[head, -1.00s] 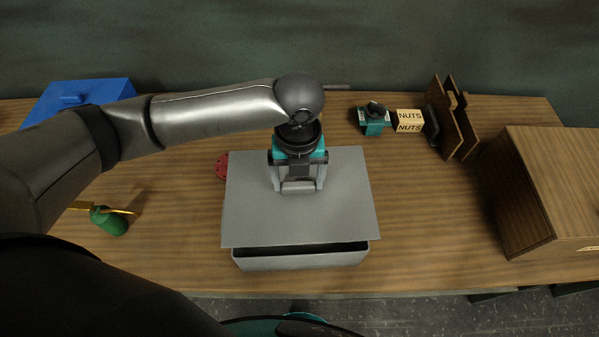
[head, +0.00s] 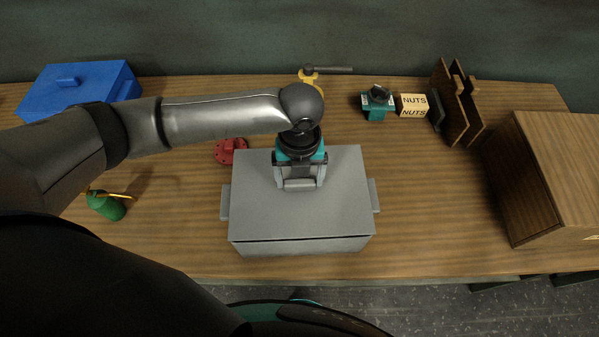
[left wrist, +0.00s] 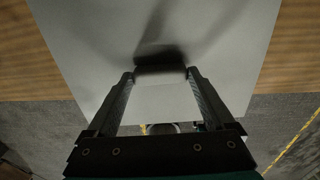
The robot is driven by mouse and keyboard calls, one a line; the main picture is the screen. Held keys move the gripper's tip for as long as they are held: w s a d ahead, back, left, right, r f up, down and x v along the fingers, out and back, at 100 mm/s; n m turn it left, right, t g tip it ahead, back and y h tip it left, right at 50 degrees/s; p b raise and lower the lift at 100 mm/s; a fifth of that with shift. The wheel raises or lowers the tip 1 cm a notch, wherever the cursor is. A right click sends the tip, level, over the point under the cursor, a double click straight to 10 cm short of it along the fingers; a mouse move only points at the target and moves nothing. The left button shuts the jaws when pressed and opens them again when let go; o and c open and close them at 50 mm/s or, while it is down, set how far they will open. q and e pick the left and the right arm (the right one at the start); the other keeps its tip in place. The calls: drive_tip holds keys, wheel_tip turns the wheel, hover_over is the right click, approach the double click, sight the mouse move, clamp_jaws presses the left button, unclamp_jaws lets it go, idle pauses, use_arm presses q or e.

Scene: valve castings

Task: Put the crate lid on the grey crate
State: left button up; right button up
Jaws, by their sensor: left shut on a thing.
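The grey crate lid (head: 340,200) lies flat over the grey crate (head: 300,247) and covers its opening. A thin dark line shows between the lid and the crate's front wall, so I cannot tell whether the lid is fully seated. My left gripper (head: 300,186) points down and is shut on the lid's handle, near the lid's middle. The crate's inside is hidden. My right gripper is not in view.
A red flanged part (head: 231,151) lies just behind and left of the crate. A yellow valve (head: 312,78), teal casting (head: 377,103), NUTS box (head: 413,105) and wooden cabinet (head: 555,190) stand behind and right.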

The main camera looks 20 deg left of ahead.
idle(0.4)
use_arm(q)
drive_tip(key=shift+f, duration=0.5)
idle(0.4)
drive_tip(key=o, duration=1.3)
wheel_tip(320, 180, up, 15)
